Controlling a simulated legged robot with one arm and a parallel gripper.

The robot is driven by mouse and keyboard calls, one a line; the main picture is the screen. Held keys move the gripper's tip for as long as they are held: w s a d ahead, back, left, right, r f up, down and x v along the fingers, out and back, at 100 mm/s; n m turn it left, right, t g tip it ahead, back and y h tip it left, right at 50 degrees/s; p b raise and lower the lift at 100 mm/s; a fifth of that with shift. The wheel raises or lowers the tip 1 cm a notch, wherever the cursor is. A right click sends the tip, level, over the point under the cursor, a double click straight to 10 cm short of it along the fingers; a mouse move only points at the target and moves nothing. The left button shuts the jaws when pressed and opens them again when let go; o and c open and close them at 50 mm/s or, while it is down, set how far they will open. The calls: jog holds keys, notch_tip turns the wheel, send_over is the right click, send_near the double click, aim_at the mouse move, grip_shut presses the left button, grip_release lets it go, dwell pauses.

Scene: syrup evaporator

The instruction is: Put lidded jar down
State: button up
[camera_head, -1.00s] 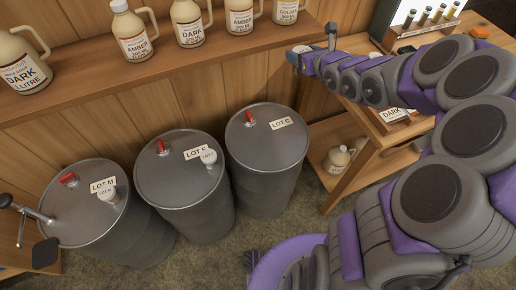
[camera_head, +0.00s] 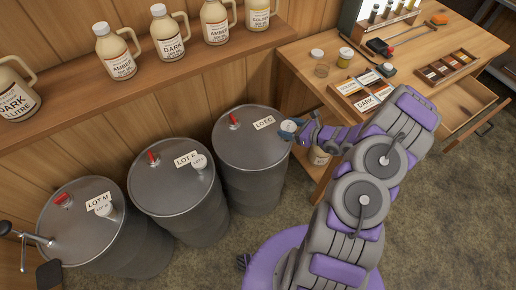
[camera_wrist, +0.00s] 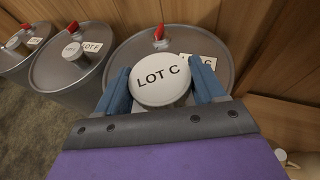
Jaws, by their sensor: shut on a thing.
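My gripper (camera_wrist: 162,88) has its two blue fingers on either side of a lidded jar (camera_wrist: 160,78), whose pale round lid reads LOT C. In the head view the jar (camera_head: 289,126) is at the right rim of the drum labelled LOT C (camera_head: 240,150), with my gripper (camera_head: 296,131) around it. I cannot tell whether the jar touches the drum top. The drum's label (camera_head: 263,122) and red cap (camera_head: 234,121) are at its back. Much of the drum top is bare. The jar's body is mostly hidden under its lid.
The middle drum (camera_head: 170,190) and LOT M drum (camera_head: 80,225) each carry a small lidded jar, (camera_head: 199,161) and (camera_head: 103,208). A shelf (camera_head: 150,85) with jugs runs behind. A wooden table (camera_head: 300,62) with jars and trays stands right, its drawer (camera_head: 470,115) open.

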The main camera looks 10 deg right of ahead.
jog(key=s+f+n+g+y+p, duration=0.1)
jog(key=s+f+y, duration=0.1)
jog(key=s+f, duration=0.55)
jog(key=shift+n+h, duration=0.3)
jog(key=shift+w+d+r+b+x, duration=0.15)
jog(key=shift+b+x, duration=0.55)
jog(key=shift+x, duration=1.9)
jog(key=shift+w+d+r+b+x, duration=0.2)
jog(key=shift+b+x, duration=0.55)
jog(key=shift+x, duration=1.85)
jog(key=shift+w+a+r+b+x, duration=0.2)
jog(key=shift+b+x, duration=0.5)
jog(key=shift+x, duration=1.9)
jog(key=shift+w+d+g, duration=0.1)
jog(key=shift+d+g, duration=0.2)
jog(key=shift+d, duration=0.15)
jog(key=o, duration=1.2)
jog(key=shift+a, duration=0.2)
